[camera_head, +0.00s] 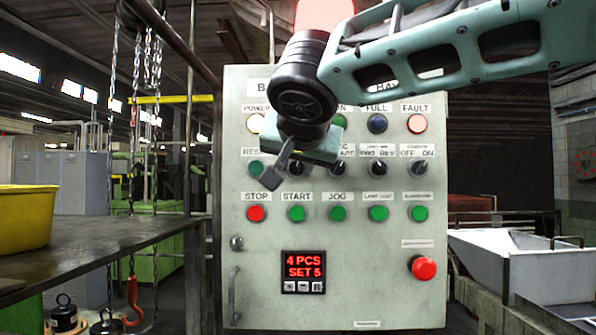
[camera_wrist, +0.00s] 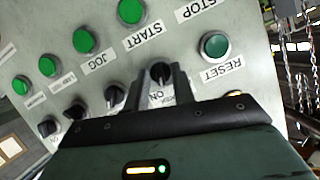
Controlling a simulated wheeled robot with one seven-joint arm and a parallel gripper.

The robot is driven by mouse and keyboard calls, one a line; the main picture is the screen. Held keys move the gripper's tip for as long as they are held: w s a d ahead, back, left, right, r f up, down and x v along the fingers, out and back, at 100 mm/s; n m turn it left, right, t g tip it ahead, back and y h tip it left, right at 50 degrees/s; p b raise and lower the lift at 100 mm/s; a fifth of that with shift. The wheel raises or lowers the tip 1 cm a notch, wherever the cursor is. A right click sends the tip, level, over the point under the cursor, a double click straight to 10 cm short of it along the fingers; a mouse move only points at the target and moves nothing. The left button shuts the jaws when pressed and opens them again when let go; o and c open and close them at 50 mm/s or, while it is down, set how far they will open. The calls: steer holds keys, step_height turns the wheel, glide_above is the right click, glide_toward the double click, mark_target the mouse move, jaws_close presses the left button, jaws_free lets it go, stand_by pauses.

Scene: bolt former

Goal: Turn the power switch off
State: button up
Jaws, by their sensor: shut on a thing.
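The control panel (camera_head: 385,285) faces me. In the wrist view, a black rotary knob (camera_wrist: 161,72) next to the RESET button has a label reading ON beside it; the rest of its label is hidden. I take it for the power switch, though its name cannot be read. My gripper (camera_head: 274,178) covers this knob in the head view. In the wrist view my gripper (camera_wrist: 158,80) has one finger on each side of the knob and is shut on it. The knob's exact angle is hard to tell.
The green RESET button (camera_wrist: 214,45) sits close beside the fingers. Other black knobs (camera_head: 379,168) share this row. Below are the red STOP (camera_head: 256,213) and several green buttons. A red mushroom button (camera_head: 423,268) is at lower right. A table with a yellow bin (camera_head: 25,222) stands left.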

steer(key=n+h, duration=0.1)
steer(key=n+h+b, duration=0.1)
steer(key=n, duration=0.1)
steer(key=shift+a+f, duration=0.1)
steer(key=shift+a, duration=0.1)
steer(key=shift+a+n+h+b, duration=0.1)
steer(key=shift+n+h+b, duration=0.2)
steer(key=shift+n+h, duration=0.95)
steer(key=shift+n, duration=0.25)
steer(key=o, duration=1)
steer(key=b+v, duration=0.3)
steer(key=v, duration=1.4)
steer(key=shift+s, duration=0.2)
